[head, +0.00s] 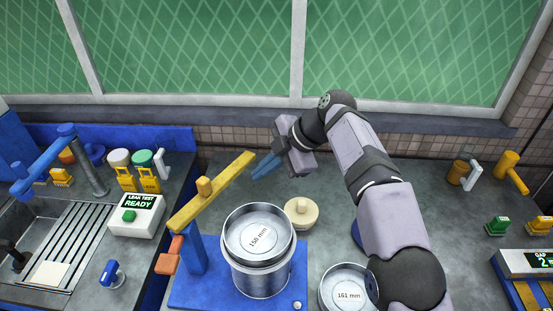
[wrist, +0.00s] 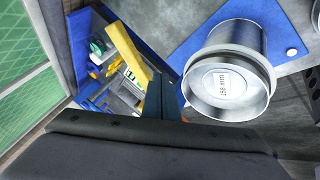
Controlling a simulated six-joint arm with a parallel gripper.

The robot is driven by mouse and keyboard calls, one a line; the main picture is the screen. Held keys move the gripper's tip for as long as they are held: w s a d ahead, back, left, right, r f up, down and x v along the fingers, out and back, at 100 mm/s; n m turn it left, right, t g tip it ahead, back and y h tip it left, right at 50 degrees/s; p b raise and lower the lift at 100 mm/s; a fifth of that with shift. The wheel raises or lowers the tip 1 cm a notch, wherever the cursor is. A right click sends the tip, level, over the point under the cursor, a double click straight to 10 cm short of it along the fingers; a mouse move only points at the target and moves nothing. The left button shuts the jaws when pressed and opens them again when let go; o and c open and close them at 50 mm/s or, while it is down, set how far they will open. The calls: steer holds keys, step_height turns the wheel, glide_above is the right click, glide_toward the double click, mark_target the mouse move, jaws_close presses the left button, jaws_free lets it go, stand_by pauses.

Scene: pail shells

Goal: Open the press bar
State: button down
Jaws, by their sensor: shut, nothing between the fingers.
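The yellow press bar (head: 215,190) is hinged on a blue post (head: 194,250) on the blue base. It slants up to the right, with its far end raised to the left of the pail, and a small yellow knob on it. In the wrist view the bar (wrist: 122,45) shows beyond the fingers. A metal pail (head: 262,276) stands upright on the base with a 158 mm disc (head: 258,238) at its top; the pail also shows in the wrist view (wrist: 236,45). My gripper (head: 258,172) is shut and empty, close to the right of the bar's raised end; contact cannot be told.
A cream round knob piece (head: 301,212) stands behind the pail, and a 161 mm disc (head: 348,288) lies at its right. A leak test box (head: 136,216) reading READY and a sink (head: 60,255) are at left. The counter's right middle is mostly clear.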

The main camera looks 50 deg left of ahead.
steer(key=v, duration=0.2)
steer(key=p+v, duration=0.1)
steer(key=w+p+v, duration=0.1)
steer(key=v, duration=0.1)
steer(key=shift+w+a+r, duration=0.1)
steer(key=shift+a+r, duration=0.15)
steer(key=shift+r, duration=0.05)
